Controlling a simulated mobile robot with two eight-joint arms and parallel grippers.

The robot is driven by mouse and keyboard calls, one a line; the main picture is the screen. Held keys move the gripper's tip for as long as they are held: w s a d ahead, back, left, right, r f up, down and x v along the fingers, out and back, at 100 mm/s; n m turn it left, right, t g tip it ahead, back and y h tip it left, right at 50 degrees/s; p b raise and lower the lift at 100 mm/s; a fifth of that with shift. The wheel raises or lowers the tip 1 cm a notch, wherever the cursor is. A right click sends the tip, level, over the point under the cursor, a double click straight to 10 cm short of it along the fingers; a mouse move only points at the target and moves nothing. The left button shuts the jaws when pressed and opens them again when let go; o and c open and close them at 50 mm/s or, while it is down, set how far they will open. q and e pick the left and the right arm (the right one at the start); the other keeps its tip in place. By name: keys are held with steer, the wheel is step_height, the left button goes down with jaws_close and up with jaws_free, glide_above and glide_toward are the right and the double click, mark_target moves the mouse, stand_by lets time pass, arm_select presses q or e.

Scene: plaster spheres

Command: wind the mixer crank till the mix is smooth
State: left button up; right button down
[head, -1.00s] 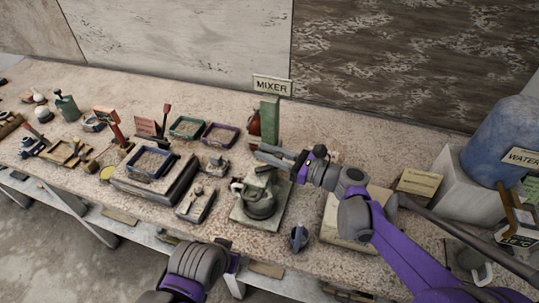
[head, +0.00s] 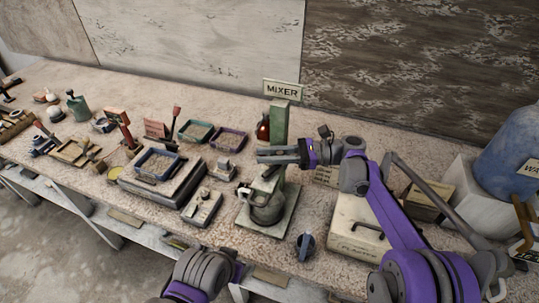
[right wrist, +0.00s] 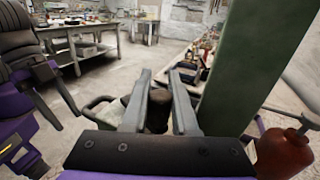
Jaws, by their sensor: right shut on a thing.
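The mixer has a green post (head: 279,125), a flat base (head: 245,218) and a grey bowl (head: 266,210) with a pale arm above it. My right gripper (head: 260,155) reaches in from the right over the bowl, left of the post. In the right wrist view its two fingers (right wrist: 160,100) are shut on a dark upright grip, the crank handle (right wrist: 157,112). The mix inside the bowl cannot be made out. My left gripper (head: 238,270) is low at the bench's front edge; its fingers are hidden.
A small blue-grey item (head: 305,246) lies right of the base. Trays and tools crowd the left; a blue water barrel (head: 510,145) stands right.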

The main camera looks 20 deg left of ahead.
stand_by(0.3)
steer(key=c, duration=0.7)
jaws_free()
steer(key=shift+s, duration=0.1)
steer(key=shift+t, duration=0.3)
